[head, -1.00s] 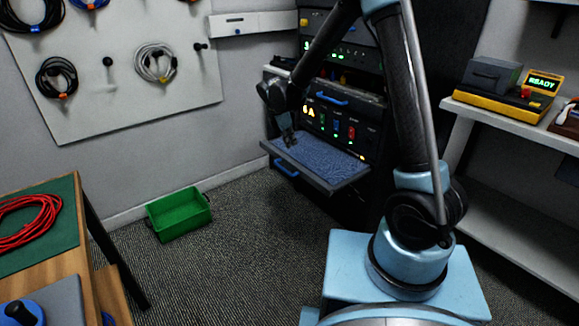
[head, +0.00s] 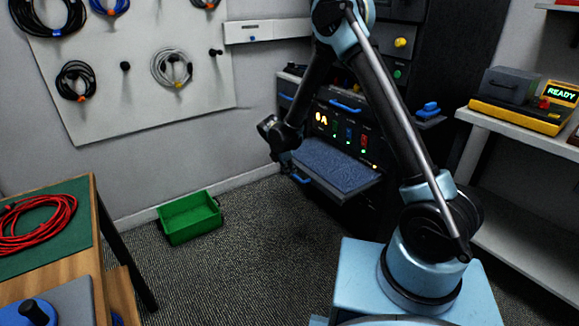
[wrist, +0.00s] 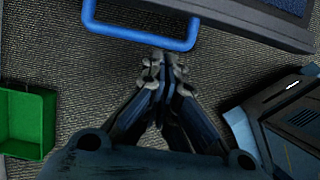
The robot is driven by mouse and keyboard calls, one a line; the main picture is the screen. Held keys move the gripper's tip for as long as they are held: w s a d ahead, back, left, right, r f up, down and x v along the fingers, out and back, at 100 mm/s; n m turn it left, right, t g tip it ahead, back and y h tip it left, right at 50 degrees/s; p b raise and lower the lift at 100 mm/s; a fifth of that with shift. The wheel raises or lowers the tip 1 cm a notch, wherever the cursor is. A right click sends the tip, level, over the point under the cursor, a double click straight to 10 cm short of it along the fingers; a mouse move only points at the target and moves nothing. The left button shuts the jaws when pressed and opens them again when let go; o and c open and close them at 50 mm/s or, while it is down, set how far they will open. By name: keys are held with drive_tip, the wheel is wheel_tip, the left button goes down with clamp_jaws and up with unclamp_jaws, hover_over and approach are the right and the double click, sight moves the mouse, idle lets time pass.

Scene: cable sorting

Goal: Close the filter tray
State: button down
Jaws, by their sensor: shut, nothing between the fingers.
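The filter tray (head: 338,168) is pulled out of the dark rack at the back, its blue-grey filter surface facing up. A blue handle (head: 302,181) is on its front, partly hidden by my arm. My gripper (head: 284,160) is at the tray's front left side in the head view, small and dark. In the wrist view, the tray's dark front edge (wrist: 245,12) and blue handle (wrist: 140,36) are at the top. My gripper (wrist: 160,62) is shut and empty there, its fingertips just beyond the handle bar's lower edge; I cannot tell whether they touch.
A green bin (head: 190,217) stands on the floor to the left, also in the wrist view (wrist: 27,120). A table with a red cable (head: 38,224) is at the left. A shelf with a yellow device (head: 520,112) is at the right. Carpet before the tray is clear.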

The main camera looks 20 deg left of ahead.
sight(299, 171)
drive_tip(key=shift+w+d+f, duration=0.65)
drive_tip(key=shift+w+d, duration=0.2)
drive_tip(key=shift+w, duration=0.1)
drive_tip(key=shift+w+d+f, duration=0.6)
drive_tip(key=shift+w+d, duration=0.2)
drive_tip(key=shift+w, duration=0.15)
